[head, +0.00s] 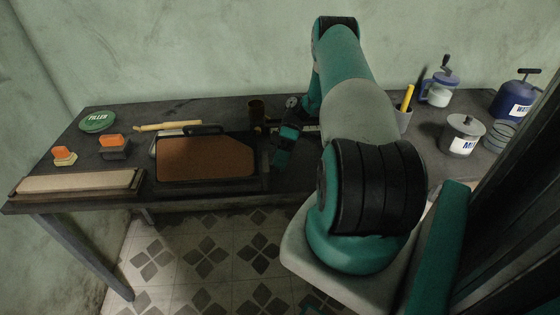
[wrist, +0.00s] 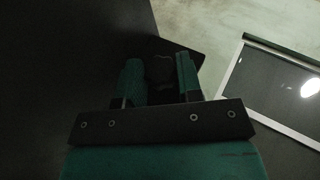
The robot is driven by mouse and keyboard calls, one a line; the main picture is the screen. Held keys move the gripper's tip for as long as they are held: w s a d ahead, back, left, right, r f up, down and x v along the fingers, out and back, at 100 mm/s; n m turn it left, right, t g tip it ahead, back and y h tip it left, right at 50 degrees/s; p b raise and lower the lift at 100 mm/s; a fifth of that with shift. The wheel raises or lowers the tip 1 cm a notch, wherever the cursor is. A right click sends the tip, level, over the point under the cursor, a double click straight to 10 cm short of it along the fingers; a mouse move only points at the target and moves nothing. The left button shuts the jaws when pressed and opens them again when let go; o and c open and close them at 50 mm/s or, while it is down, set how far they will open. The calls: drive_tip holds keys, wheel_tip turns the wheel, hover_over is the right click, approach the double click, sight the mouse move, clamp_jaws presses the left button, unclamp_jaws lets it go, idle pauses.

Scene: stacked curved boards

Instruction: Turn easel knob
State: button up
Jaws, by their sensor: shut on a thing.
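My gripper (wrist: 158,62) shows in the wrist view with its two green fingers on either side of a dark, rounded knob (wrist: 160,70). The fingers are shut on the knob, whose outline is hard to make out against the dark surface. The knob is hidden there behind my gripper.
Grey and blue cans (head: 463,135) stand at the right. A framed panel (wrist: 275,90) lies right in the wrist view.

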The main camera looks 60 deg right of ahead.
drive_tip(key=shift+y, duration=0.4)
idle(0.5)
drive_tip(key=o, duration=0.9)
drive_tip(key=shift+o, duration=0.2)
drive_tip(key=shift+o, duration=1.4)
wheel_tip(320, 180, up, 5)
drive_tip(key=shift+w+d+f, duration=0.15)
wheel_tip(320, 180, up, 15)
drive_tip(key=p, duration=1.3)
drive_tip(key=shift+c, duration=1.4)
drive_tip(key=shift+a, duration=0.2)
